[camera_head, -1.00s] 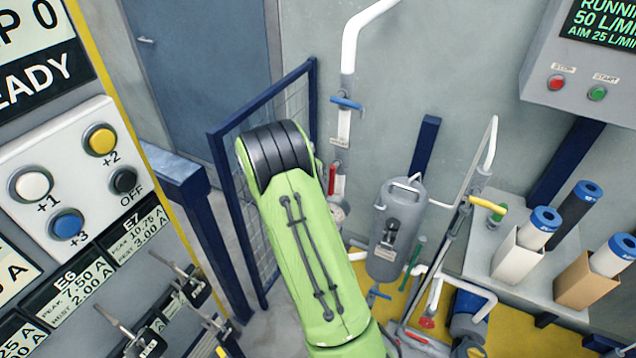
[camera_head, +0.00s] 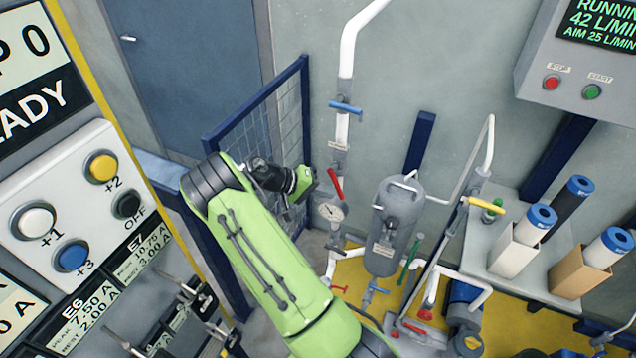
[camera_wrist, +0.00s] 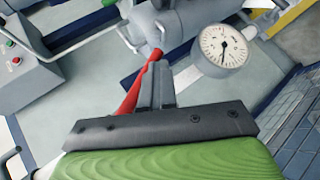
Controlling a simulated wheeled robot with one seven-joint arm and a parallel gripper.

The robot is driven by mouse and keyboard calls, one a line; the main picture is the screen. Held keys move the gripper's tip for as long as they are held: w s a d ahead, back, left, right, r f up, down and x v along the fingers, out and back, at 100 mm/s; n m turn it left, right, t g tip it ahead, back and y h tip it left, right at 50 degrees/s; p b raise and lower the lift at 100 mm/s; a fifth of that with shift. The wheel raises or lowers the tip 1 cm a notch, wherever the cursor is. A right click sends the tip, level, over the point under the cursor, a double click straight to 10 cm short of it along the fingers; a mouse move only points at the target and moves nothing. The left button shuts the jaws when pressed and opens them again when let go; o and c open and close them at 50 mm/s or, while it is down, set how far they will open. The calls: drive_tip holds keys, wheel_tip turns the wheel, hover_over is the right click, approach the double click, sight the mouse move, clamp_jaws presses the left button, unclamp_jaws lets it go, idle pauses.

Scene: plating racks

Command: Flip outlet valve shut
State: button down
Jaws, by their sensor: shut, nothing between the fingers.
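A red valve lever (camera_head: 335,183) sits on the white vertical pipe above a round gauge (camera_head: 330,211) in the head view. It slants down to the right. In the wrist view the red lever (camera_wrist: 142,85) runs just left of my shut, empty fingers (camera_wrist: 157,88), close beside or touching them; I cannot tell which. In the head view my gripper (camera_head: 303,190) is left of the lever, its fingertips hard to make out. I cannot read a label that names the outlet valve.
A blue lever (camera_head: 346,107) is higher on the pipe, and a grey tank (camera_head: 391,232) stands to the right. A yellow lever (camera_head: 486,205) is further right. A blue mesh fence (camera_head: 275,130) stands behind my arm. The display (camera_head: 603,22) reads RUNNING, 42 L/MIN.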

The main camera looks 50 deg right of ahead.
sight(338, 191)
drive_tip(key=shift+s+d+r+n+g+h+b, duration=0.1)
drive_tip(key=shift+s+d+r+n+g+h, duration=0.2)
drive_tip(key=shift+s+g+h, duration=0.35)
drive_tip(key=shift+s+d+r+n+g+h+b, duration=0.2)
drive_tip(key=shift+s+n+g+h, duration=0.25)
drive_tip(key=shift+g, duration=0.3)
drive_tip(key=shift+s+d+r+n+g+h, duration=0.15)
drive_tip(key=shift+s+r+n+g+h, duration=0.2)
drive_tip(key=shift+s+g+h, duration=0.3)
drive_tip(key=shift+s+r, duration=0.1)
drive_tip(key=shift+r, duration=0.1)
drive_tip(key=shift+y, duration=0.25)
idle(0.5)
